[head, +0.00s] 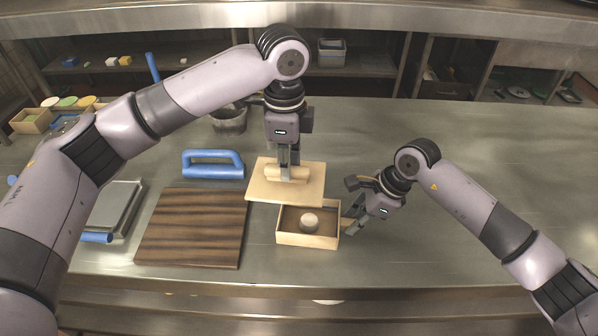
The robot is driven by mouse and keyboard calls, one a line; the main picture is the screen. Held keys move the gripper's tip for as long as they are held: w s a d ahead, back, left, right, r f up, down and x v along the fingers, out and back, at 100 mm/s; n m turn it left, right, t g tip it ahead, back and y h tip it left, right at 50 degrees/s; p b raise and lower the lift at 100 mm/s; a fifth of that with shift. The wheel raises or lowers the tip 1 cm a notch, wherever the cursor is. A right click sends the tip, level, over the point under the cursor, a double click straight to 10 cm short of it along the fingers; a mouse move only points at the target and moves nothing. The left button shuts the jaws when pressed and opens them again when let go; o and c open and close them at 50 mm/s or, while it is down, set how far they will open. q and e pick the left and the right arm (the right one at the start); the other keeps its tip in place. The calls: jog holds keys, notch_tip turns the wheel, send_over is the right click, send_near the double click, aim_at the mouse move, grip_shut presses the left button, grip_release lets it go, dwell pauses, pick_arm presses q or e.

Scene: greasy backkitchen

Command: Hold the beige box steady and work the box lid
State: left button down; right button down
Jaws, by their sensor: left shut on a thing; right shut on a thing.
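The beige box (307,240) stands open on the steel counter, with a round pale object (309,220) inside. The box lid (262,187) is a flat beige board with a bar handle (287,174) on top. My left gripper (289,166) points down and is shut on the lid's handle. The lid is over the back left of the box and covers part of its back edge; it looks raised off the box. My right gripper (350,222) is shut on the right wall of the box; its fingertips are partly hard to make out.
A dark striped wooden board (192,228) lies left of the box. Behind it is a blue handled tool (213,164). A metal tray with a blue handle (115,210) is further left, and a dark pot (229,120) stands behind. The counter's right side is clear.

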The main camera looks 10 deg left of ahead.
jog(key=shift+s+d+f, duration=0.15)
jog(key=shift+s+f, duration=0.05)
jog(key=shift+f, duration=0.15)
jog(key=c, duration=1.8)
grip_release()
jog(key=o, duration=0.4)
jog(key=shift+w+r, duration=0.15)
jog(key=shift+w, duration=0.05)
jog(key=shift+o, duration=0.2)
jog(key=shift+r, duration=0.15)
